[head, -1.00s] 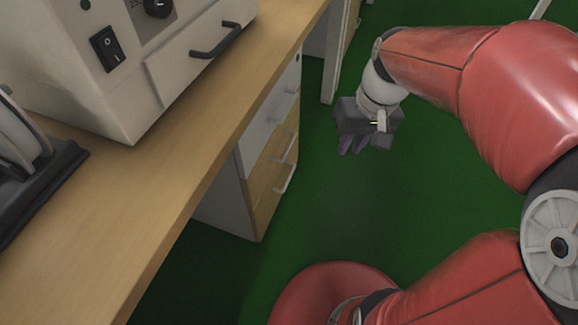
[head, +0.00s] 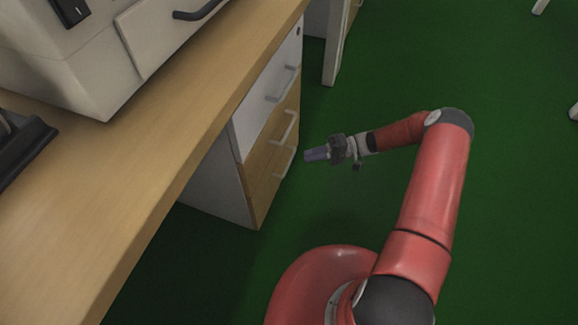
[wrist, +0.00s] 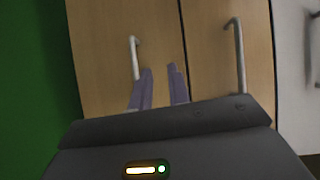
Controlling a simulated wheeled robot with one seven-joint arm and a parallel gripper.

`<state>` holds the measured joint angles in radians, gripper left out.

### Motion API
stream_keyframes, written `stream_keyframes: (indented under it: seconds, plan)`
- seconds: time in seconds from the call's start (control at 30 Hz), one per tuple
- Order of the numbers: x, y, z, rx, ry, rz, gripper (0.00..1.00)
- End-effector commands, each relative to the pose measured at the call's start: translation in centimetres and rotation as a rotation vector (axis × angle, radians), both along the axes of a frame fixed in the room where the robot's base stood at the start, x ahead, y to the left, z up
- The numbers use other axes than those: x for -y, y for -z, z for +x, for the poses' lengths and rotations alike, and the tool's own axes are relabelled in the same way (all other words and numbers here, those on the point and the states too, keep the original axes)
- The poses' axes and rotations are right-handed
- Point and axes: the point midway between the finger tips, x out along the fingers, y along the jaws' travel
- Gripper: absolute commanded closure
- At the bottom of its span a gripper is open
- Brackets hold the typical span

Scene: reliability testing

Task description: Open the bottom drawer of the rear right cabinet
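The cabinet (head: 243,190) stands under the wooden desktop, with a white drawer above two wood-fronted ones. Its bottom drawer (head: 263,183) looks closed, with a grey bar handle (head: 286,162). In the wrist view the bottom drawer (wrist: 100,75) is the left wood panel beside the green floor, and its handle (wrist: 134,58) shows just left of my left fingertip. My gripper (head: 306,155) is in front of the drawer, pointing at it. In the wrist view the fingers of my gripper (wrist: 160,70) are apart with nothing between them. Contact with the handle cannot be told.
The middle drawer (wrist: 215,65) has its own handle (wrist: 236,55), right of my fingers in the wrist view. A white machine (head: 100,60) stands on the desktop (head: 170,130). A white desk leg (head: 333,50) stands behind. Green floor (head: 500,220) is open on the right.

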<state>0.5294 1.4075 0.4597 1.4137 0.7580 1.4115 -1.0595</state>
Motion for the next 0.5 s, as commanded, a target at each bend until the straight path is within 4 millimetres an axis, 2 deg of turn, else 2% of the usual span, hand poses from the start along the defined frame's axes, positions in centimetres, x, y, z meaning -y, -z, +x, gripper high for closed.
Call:
stream_keyframes:
  seconds: [0.03, 0.2, 0.37, 0.5]
  plan:
    - [0.0, 2.0, 0.0, -0.007, 0.041, 0.064, 0.82]
    - [0.0, 5.4, 0.2, -0.001, 0.139, 0.193, 0.82]
    - [-0.2, 6.4, 0.2, 0.003, 0.174, 0.236, 0.82]
    - [-1.8, 6.0, 0.1, 0.004, 0.176, 0.240, 0.82]
